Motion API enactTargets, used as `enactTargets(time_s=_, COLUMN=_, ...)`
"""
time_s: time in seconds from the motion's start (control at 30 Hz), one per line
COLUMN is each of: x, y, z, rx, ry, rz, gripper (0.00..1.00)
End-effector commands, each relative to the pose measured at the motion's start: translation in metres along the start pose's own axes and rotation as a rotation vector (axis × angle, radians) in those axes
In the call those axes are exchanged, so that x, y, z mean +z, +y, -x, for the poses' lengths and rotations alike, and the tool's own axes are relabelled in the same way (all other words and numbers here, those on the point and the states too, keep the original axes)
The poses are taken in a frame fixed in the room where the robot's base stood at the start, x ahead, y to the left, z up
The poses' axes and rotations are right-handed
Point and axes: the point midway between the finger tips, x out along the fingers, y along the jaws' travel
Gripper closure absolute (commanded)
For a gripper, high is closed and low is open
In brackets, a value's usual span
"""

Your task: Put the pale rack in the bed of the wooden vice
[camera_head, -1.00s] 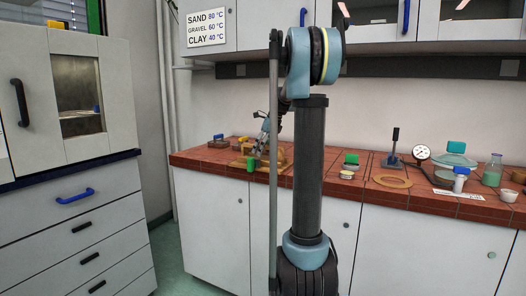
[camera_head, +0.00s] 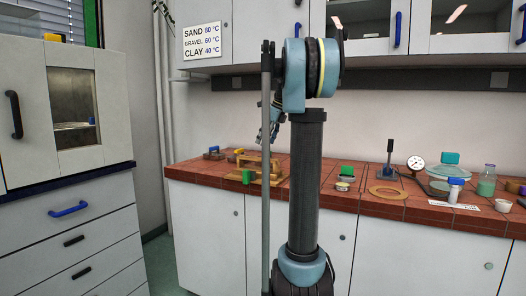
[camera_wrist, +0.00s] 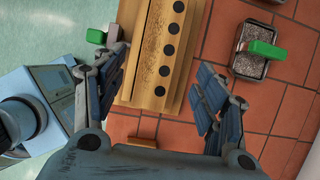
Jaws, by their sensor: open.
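The pale rack (camera_wrist: 162,75), a long bar with a row of dark round holes, lies lengthwise in the bed of the wooden vice (camera_wrist: 185,62) in the wrist view. The vice (camera_head: 262,180) stands near the left end of the bench in the head view. Whether the rack rests fully on the bed is hard to tell. My gripper (camera_wrist: 155,95) is open, its fingers apart on either side of the rack and vice, with nothing between them touching. In the head view my gripper (camera_head: 269,138) is above the vice.
A green-handled tray (camera_wrist: 260,52) of grey grains is beside the vice. A green handle (camera_head: 246,176) is at the vice's front. My column hides part of the bench.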

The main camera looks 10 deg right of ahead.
Motion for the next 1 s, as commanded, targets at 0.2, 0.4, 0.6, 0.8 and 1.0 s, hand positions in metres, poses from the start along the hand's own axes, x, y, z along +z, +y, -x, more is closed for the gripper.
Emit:
enactTargets(time_s=0.2, x=0.000, y=0.000, z=0.011, rx=0.000, ry=0.000, rz=0.000, gripper=0.35)
enactTargets(time_s=0.4, x=-0.004, y=0.010, z=0.010, rx=-0.002, ry=0.006, rz=0.042, gripper=0.35)
enactTargets(time_s=0.6, x=-0.031, y=0.062, z=-0.003, rx=-0.007, ry=0.044, rz=0.296, gripper=0.35)
enactTargets(time_s=0.8, x=-0.072, y=0.126, z=-0.026, rx=-0.003, ry=0.095, rz=0.638, gripper=0.35)
enactTargets(time_s=1.0, x=-0.119, y=0.186, z=-0.055, rx=0.015, ry=0.147, rz=0.979, gripper=0.35)
